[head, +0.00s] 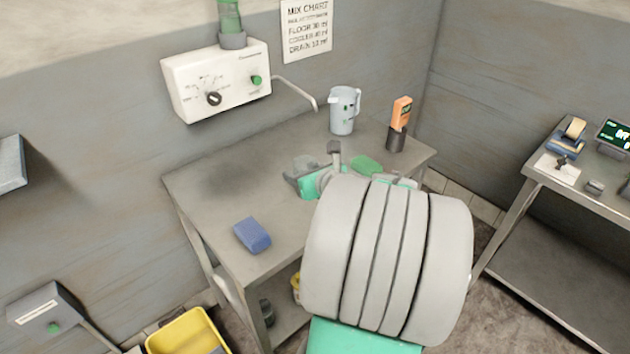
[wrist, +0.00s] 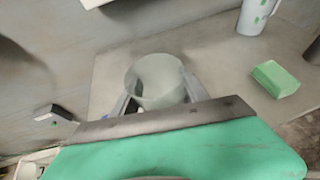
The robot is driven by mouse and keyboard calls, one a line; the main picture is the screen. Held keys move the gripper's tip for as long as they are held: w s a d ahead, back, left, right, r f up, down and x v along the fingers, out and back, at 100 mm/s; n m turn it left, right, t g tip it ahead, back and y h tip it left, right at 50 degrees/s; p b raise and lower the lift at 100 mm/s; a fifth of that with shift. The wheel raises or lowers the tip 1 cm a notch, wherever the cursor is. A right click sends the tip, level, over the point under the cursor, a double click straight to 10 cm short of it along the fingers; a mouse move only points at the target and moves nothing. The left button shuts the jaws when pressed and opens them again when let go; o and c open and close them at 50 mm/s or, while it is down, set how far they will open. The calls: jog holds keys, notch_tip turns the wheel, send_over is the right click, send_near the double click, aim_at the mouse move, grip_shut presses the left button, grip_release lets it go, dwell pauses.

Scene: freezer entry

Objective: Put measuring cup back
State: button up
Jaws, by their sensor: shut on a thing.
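A small grey, see-through cup (wrist: 156,82), which looks like the measuring cup, sits between the two fingers of my gripper (wrist: 158,95) in the wrist view. The fingers are shut on its sides and its round open top shows. In the head view my gripper (head: 314,178) is over the middle of the steel table (head: 215,195), and the cup (head: 304,163) shows only in part beside it. My arm hides the near right part of the table. I cannot tell whether the cup touches the tabletop.
A grey-white jug (head: 342,108) and a dark holder (head: 396,140) with an orange item stand at the back right. A green sponge (head: 367,165) lies behind my gripper, a blue sponge (head: 252,235) at the front. A dispenser box (head: 216,80) hangs on the wall. The table's left is clear.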

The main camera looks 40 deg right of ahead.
jog(key=w+d+f, duration=0.1)
jog(key=d+f, duration=0.2)
jog(key=w+d+f, duration=0.2)
jog(key=d+f, duration=0.1)
jog(key=d, duration=0.1)
jog(key=w+d+f+p, duration=0.1)
jog(key=w+d+f, duration=0.1)
jog(key=d+f, duration=0.1)
jog(key=shift+w+d, duration=0.15)
jog(key=shift+d, duration=0.4)
notch_tip(320, 180, down, 3)
jog(key=shift+d+f+p, duration=0.1)
jog(key=shift+f+p, duration=0.1)
jog(key=shift+p, duration=0.3)
jog(key=o, duration=1.5)
jog(key=shift+f, duration=0.1)
